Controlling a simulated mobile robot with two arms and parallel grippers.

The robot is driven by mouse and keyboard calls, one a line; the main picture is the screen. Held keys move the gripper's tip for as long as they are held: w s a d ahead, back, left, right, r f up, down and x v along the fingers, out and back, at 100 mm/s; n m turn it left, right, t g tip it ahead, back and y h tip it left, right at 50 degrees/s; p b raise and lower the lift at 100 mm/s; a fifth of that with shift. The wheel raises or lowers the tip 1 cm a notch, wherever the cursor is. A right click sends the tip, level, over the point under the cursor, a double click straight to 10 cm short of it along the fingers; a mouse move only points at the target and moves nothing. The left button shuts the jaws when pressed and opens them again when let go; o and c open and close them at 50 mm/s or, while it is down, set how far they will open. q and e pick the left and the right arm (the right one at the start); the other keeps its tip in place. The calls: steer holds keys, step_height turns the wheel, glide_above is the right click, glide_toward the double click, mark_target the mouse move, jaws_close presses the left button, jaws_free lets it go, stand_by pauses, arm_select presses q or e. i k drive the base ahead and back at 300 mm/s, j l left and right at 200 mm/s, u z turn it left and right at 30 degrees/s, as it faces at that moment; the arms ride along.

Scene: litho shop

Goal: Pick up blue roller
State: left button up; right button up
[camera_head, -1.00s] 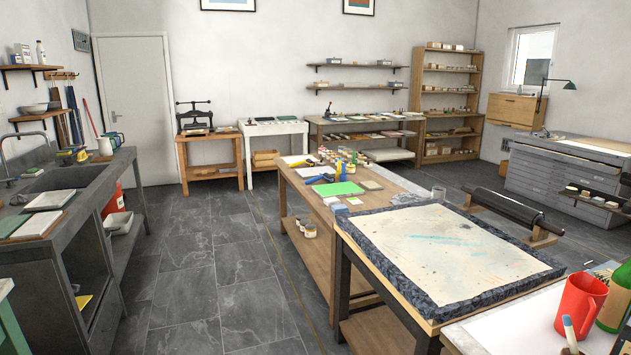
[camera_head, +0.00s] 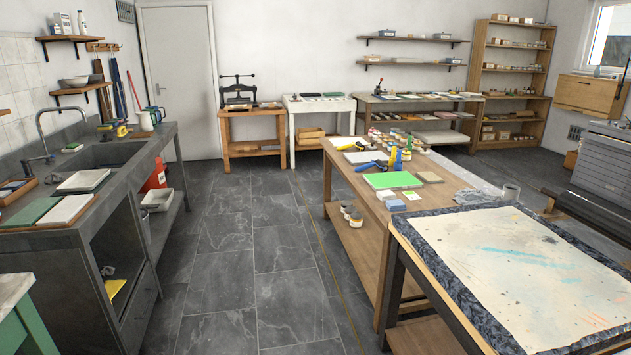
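A small blue tool (camera_head: 370,166), which looks like the blue roller, lies on the wooden worktable (camera_head: 444,190), behind a bright green sheet (camera_head: 392,180). A blue and yellow item (camera_head: 397,161) is right beside it, and the two partly overlap in view. The tool is small here, so its handle and roller are hard to tell apart. Neither of my grippers is in view.
A grey sink counter (camera_head: 95,205) runs along the left. The tiled floor (camera_head: 245,230) between them is clear.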

mark_target(360, 168)
steer(key=i, duration=2.15)
steer(key=i+z, duration=0.1)
steer(key=i, duration=0.95)
steer(key=i+j, duration=0.2)
steer(key=i, duration=0.8)
steer(key=i+z, duration=0.25)
steer(key=i, duration=0.05)
